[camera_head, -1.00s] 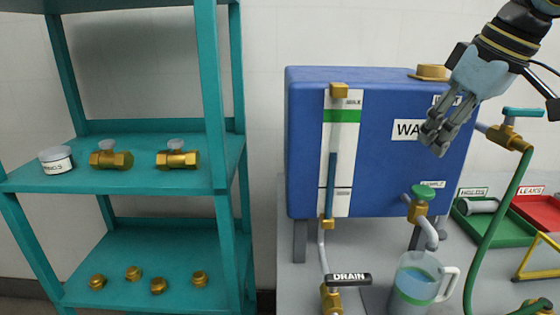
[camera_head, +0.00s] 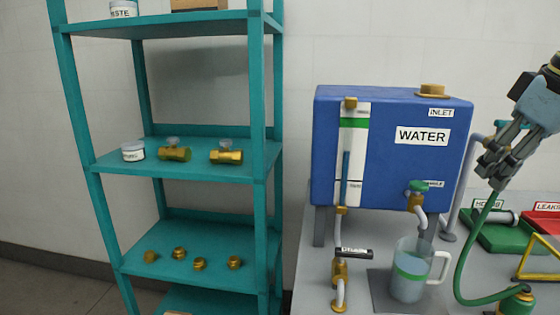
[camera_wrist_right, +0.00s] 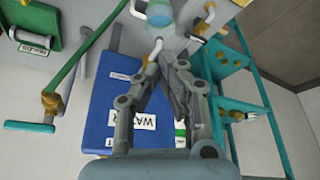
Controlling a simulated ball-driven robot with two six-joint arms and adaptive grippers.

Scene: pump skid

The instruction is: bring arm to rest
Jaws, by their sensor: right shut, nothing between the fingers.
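My right gripper (camera_head: 492,170) is in the upper right of the head view, shut and empty. My left gripper is not in view.
A teal shelf (camera_head: 268,140) at left holds brass valves, fittings and jars. A jug (camera_head: 408,275) of bluish liquid stands below the tank's sample tap (camera_head: 417,198). A DRAIN valve (camera_head: 340,270) is left of it. Green (camera_head: 500,238) and red (camera_head: 545,220) trays are at right.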

